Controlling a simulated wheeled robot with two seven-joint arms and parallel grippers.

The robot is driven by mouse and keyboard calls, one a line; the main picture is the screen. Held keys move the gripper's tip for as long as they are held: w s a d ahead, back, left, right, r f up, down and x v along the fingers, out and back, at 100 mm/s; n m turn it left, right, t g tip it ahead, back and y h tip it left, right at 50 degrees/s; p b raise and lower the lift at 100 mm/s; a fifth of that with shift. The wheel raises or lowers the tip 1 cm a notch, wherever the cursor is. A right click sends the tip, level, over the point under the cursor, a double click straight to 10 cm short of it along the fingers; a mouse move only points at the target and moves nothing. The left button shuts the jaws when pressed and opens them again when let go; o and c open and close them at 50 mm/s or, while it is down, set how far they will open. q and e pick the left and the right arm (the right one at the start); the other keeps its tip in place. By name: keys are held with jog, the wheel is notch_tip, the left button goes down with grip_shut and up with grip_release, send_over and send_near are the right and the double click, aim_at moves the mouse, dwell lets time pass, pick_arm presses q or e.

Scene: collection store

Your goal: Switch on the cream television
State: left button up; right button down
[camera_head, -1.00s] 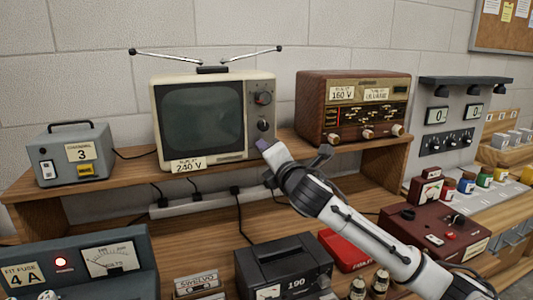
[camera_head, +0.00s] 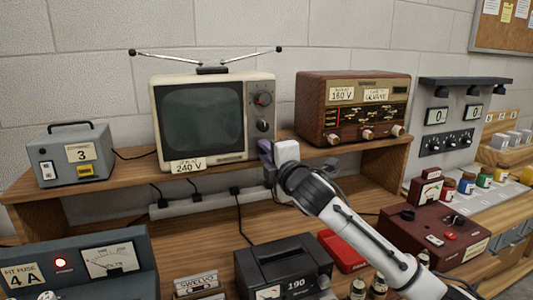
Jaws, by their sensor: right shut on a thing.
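The cream television (camera_head: 213,157) stands on the wooden shelf, its screen (camera_head: 203,119) dark. Two round knobs sit on its right panel, an upper one (camera_head: 263,99) and a lower one (camera_head: 263,125). A "240 V" label (camera_head: 188,166) is at its lower front. My right gripper (camera_head: 268,154) is just right of the set's lower right corner, below the lower knob. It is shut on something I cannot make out. A pale block shows at its jaws; I cannot tell whether it is the gripper's own. My left gripper is not in view.
A brown radio (camera_head: 352,108) stands right of the television, a grey box (camera_head: 72,155) left. A power strip (camera_head: 215,203) with black plugs runs below the shelf. A dark unit (camera_head: 283,262) marked 190 and a maroon box (camera_head: 440,238) stand on the lower bench.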

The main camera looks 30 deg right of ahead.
jog(key=c, duration=1.5)
grip_release()
jog(key=shift+c, duration=0.2)
jog(key=b+v, duration=0.1)
jog(key=v, duration=0.9)
jog(key=shift+s+b, duration=0.2)
jog(key=shift+b, duration=0.2)
